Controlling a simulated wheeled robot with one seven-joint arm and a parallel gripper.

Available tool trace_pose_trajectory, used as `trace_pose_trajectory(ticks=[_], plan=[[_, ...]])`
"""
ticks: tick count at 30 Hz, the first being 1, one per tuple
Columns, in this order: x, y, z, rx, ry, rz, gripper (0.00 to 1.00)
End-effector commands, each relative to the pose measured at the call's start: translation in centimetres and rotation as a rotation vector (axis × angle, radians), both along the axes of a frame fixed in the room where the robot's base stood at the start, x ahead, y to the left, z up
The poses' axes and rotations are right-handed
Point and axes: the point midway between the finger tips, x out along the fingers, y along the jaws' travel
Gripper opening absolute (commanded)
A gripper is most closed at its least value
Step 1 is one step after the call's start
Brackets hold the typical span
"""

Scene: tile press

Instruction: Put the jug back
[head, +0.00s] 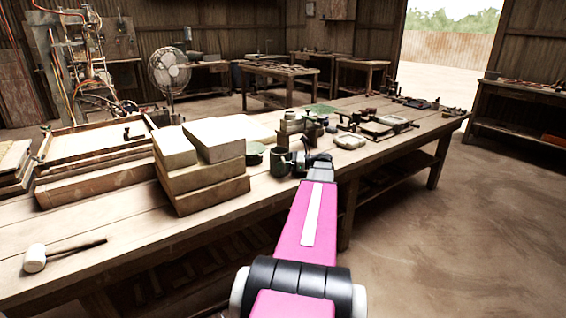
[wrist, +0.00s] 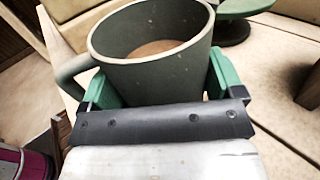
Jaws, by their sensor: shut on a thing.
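The jug (wrist: 135,80) is a dark grey-green vessel with a wide round mouth and a loop handle on its left in the wrist view. Something brown shows inside it. My gripper (wrist: 163,84) is shut on the jug, with one green finger on each side of its body. In the head view the jug (head: 280,158) appears small and dark at the far end of my pink arm, over the workbench. It looks upright or nearly so. Its base is hidden, so I cannot tell whether it touches the bench.
The long wooden workbench (head: 120,245) runs across the view. Stacked pale blocks (head: 207,190) stand left of the jug. A green round item (head: 254,150) is close by. Tools and tiles (head: 350,141) lie to the right. A mallet (head: 36,257) lies at front left.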

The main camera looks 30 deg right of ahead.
Motion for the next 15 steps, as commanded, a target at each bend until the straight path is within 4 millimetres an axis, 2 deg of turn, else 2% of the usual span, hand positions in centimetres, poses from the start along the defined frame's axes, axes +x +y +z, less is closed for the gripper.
trace_pose_trajectory(ticks=[9, 10, 11, 15], plan=[[-0.01, 0.01, -0.17, 0.001, -0.002, 0.0, 0.33], [0.0, 0.0, -0.27, 0.0, 0.0, 0.0, 0.9], [-0.01, 0.01, -0.25, 0.0, 0.0, 0.0, 1.0], [0.0, 0.0, -0.24, 0.0, 0.0, 0.0, 1.0]])
